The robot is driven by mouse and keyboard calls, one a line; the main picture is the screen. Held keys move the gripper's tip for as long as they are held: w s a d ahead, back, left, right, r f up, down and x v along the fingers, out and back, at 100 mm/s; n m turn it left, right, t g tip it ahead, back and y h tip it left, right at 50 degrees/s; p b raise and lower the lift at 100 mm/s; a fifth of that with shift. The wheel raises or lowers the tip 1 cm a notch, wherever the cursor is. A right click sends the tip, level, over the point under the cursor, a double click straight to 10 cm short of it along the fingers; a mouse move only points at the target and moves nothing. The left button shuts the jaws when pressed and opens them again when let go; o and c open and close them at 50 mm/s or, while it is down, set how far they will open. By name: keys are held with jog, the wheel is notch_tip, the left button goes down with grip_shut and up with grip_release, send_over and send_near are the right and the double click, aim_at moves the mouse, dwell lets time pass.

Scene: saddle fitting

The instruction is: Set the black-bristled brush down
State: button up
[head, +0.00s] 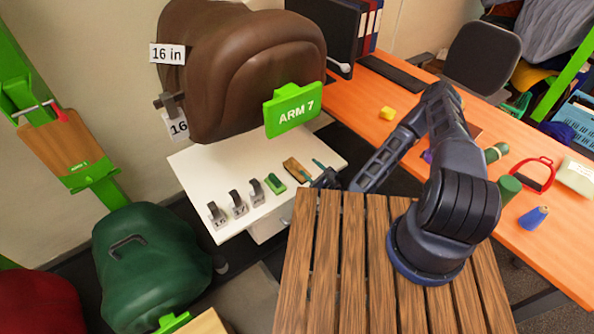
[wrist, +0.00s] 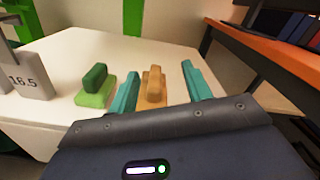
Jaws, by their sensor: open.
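A tan wooden brush (head: 293,167) rests on the white table (head: 212,176), near its right side. In the wrist view the brush (wrist: 154,86) lies between the two teal fingers of my gripper (wrist: 160,70), with a visible gap on each side. My gripper (head: 313,170) is open and low over the table. A green brush (head: 275,184) lies just left of it; it also shows in the wrist view (wrist: 95,87). Neither brush's bristles can be made out, so their colour cannot be told.
Several grey numbered gauges (head: 238,204) stand left of the green brush. A brown saddle (head: 240,65) with a green ARM 7 sign (head: 292,109) hangs above the table's back. A slatted wooden surface (head: 325,265) lies in front. An orange desk (head: 480,135) stands right.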

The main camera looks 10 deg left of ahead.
aim_at(299, 166)
notch_tip(299, 166, down, 5)
jog(key=m, duration=0.4)
jog(key=shift+w+a+f+m, duration=0.15)
jog(key=shift+m, duration=0.25)
jog(key=shift+x, duration=3.7)
jog(key=shift+f, duration=0.1)
grip_shut()
